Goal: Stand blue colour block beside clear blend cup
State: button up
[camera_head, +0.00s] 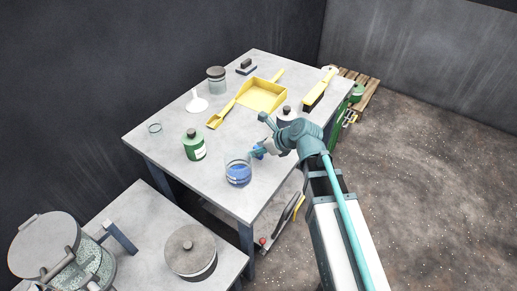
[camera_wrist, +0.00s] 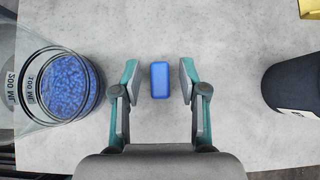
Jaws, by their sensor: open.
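The blue colour block (camera_wrist: 159,80) stands on the grey table in the wrist view, with bare table around it. My gripper (camera_wrist: 160,82) is open, its two fingers to the left and right of the block with a gap on each side. The clear blend cup (camera_wrist: 25,100) is at the left in the wrist view and holds blue granules. In the head view the clear cup (camera_head: 238,172) stands near the table's front edge, and my gripper (camera_head: 257,148) is just right of it. There the block (camera_head: 258,152) is partly hidden by my gripper.
A dark cylindrical jar (camera_wrist: 291,85) is at the right in the wrist view. On the table are a green bottle (camera_head: 194,146), a yellow dustpan (camera_head: 263,95), a scoop (camera_head: 220,116), a brush (camera_head: 318,91) and a funnel (camera_head: 196,103).

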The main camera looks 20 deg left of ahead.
jog(key=v, duration=1.2)
